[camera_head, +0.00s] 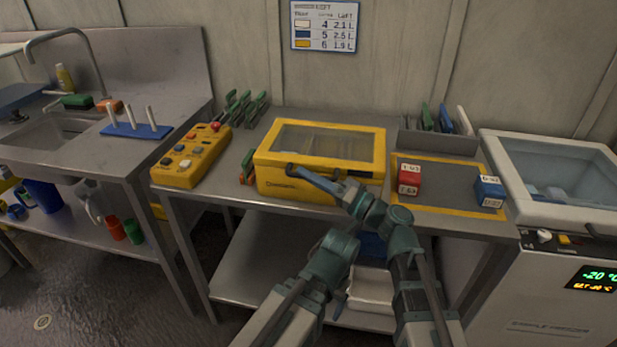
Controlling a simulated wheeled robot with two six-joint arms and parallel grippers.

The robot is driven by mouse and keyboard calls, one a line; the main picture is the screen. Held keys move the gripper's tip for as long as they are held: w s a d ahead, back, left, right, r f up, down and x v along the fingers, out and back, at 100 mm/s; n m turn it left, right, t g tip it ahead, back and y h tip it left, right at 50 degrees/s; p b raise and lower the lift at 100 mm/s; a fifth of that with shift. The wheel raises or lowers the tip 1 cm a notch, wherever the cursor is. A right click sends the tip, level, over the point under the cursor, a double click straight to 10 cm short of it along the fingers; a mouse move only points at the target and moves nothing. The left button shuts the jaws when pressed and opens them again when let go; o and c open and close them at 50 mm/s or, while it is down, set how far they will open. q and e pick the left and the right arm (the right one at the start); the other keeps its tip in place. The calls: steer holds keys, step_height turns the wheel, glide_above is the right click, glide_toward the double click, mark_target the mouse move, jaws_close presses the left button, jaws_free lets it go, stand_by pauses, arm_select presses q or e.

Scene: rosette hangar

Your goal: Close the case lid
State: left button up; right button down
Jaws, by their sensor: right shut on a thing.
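The yellow case (285,185) stands on the middle bench. Its lid (375,150) has a yellow frame and a clear window, and it lies down over the case or nearly so; I cannot tell whether a small gap is left at the front. A dark handle (333,173) sits at the lid's front edge. My right gripper (304,174) is at this front edge, shut on the handle, with its blue fingers pointing left. The fingers and wrist hide part of the case front.
A yellow control box (192,157) with buttons stands left of the case. Red (409,179) and blue (489,190) blocks sit on a yellow-bordered mat (440,203) to the right. A freezer (560,270) stands at far right, a sink (55,133) at far left.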

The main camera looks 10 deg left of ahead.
steer(key=shift+s+f, duration=0.1)
steer(key=shift+f, duration=0.1)
steer(key=c, duration=0.8)
jaws_free()
steer(key=shift+c, duration=0.2)
steer(key=b+v, duration=0.2)
steer(key=v, duration=1.1)
steer(key=shift+d+b, duration=0.4)
steer(key=shift+d, duration=0.05)
steer(key=shift+f, duration=0.1)
